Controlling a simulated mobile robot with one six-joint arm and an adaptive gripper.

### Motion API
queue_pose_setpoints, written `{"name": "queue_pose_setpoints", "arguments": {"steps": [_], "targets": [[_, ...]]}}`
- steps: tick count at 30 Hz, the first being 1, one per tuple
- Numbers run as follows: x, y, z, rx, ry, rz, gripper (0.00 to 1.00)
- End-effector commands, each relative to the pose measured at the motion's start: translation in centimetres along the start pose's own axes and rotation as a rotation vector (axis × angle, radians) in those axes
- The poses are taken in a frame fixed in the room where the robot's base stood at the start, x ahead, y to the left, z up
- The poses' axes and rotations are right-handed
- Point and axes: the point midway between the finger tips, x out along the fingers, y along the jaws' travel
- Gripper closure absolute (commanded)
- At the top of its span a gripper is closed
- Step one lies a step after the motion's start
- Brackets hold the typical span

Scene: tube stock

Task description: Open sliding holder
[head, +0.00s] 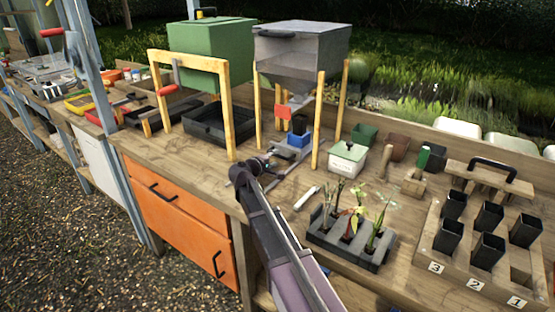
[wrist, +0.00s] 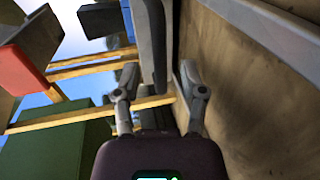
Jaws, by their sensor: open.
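Under the clear hopper (head: 300,60), a low grey part with a blue block (head: 299,139) on it sits on the bench; I take it to be the sliding holder. My gripper (head: 264,164) is low over the bench, just in front of this part. In the wrist view my gripper (wrist: 160,72) is open, one finger on each side of a long grey bar (wrist: 150,40) that runs away from me. Whether the fingers touch the bar I cannot tell. The blue block also shows at the top of the wrist view (wrist: 128,18).
Yellow posts (head: 320,120) flank the part, and a red block (head: 283,112) hangs above it. A green bin (head: 212,52) stands left. A seedling tray (head: 345,243), a white-lidded box (head: 346,160) and black tubes (head: 487,248) stand right. The wooden bench (wrist: 250,100) lies close beside my fingers.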

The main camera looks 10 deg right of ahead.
Motion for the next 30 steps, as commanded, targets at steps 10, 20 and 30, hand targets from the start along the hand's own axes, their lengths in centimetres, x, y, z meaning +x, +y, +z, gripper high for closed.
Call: {"name": "queue_pose_setpoints", "arguments": {"steps": [10,20,30], "targets": [[3.1,-0.1,-0.1,0.0,0.001,-0.001,0.46],[3.2,0.0,-0.1,0.0,0.002,-0.001,0.46],[3.2,0.0,-0.1,0.0,0.002,-0.001,1.0]]}}
